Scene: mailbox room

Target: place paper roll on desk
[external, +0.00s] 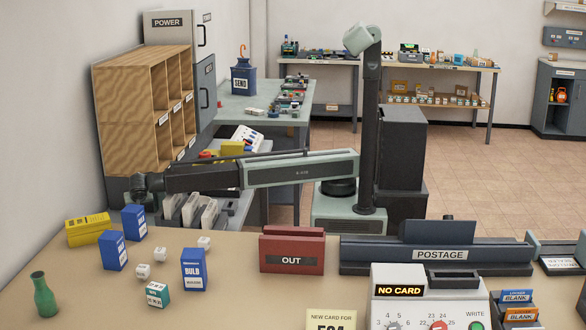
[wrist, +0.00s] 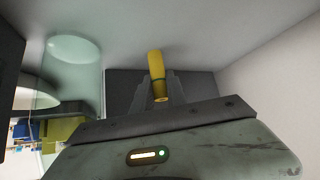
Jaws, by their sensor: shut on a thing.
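My gripper (wrist: 155,88) is shut on a slim yellow roll (wrist: 157,70) in the wrist view, and the roll sticks out past the fingers. I take it to be the paper roll. In the external view my gripper (external: 139,192) is at the left end of the stretched arm, over the back left part of the tan desk (external: 215,290). The roll cannot be made out there.
Blue boxes (external: 193,270), a yellow box (external: 88,229), small white dice (external: 159,255) and a green bottle (external: 44,295) stand on the desk's left. A red OUT tray (external: 291,254) is mid-desk. A wooden shelf (external: 120,110) stands behind. A pale translucent cylinder (wrist: 75,70) is beside my gripper.

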